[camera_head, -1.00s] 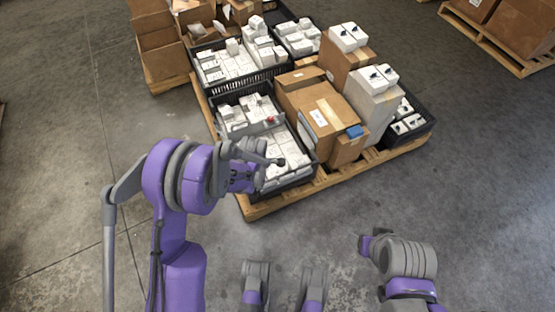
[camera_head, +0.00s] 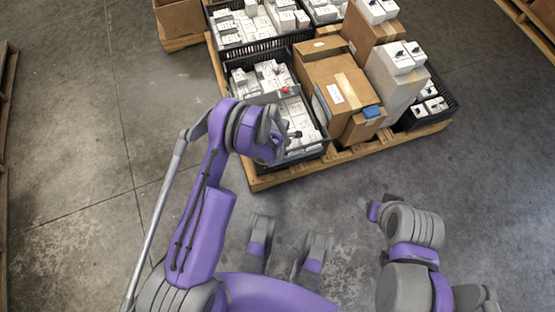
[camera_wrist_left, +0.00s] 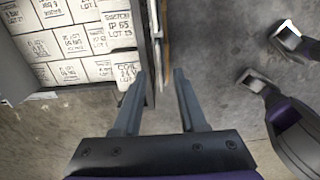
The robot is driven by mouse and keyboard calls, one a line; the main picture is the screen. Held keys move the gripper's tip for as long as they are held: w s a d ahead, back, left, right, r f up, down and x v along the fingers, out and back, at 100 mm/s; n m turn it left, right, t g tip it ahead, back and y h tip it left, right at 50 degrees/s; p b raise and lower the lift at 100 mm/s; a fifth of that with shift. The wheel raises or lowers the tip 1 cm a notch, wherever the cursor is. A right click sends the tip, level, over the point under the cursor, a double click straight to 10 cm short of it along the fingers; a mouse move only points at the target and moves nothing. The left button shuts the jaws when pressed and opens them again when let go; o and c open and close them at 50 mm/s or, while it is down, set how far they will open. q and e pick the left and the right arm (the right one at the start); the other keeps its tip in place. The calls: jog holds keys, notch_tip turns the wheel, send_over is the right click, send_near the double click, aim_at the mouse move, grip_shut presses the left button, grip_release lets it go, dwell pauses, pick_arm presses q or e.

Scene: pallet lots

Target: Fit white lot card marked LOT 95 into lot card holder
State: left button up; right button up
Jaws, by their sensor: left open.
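My left gripper (camera_wrist_left: 159,72) is open in the wrist view, with nothing seen between its two dark fingers. It points at the right edge of the near black crate, with the crate rim and the pallet edge between the fingertips. A white piece with print reading COIL 24V and a lot line (camera_wrist_left: 128,72) lies beside the left fingertip; its lot number is too small to read. No card reading LOT 95 can be made out. I cannot pick out the lot card holder. My right arm shows in the head view, but its fingers do not.
The near black crate (camera_head: 236,88) holds several printed white boxes on a wooden pallet (camera_head: 262,181). Another crate (camera_head: 218,46) sits behind. The concrete floor at left is clear.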

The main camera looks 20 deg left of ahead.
pick_arm(q)
notch_tip(320, 180, down, 3)
jog(key=shift+r, duration=0.1)
grip_shut()
dwell(0.3)
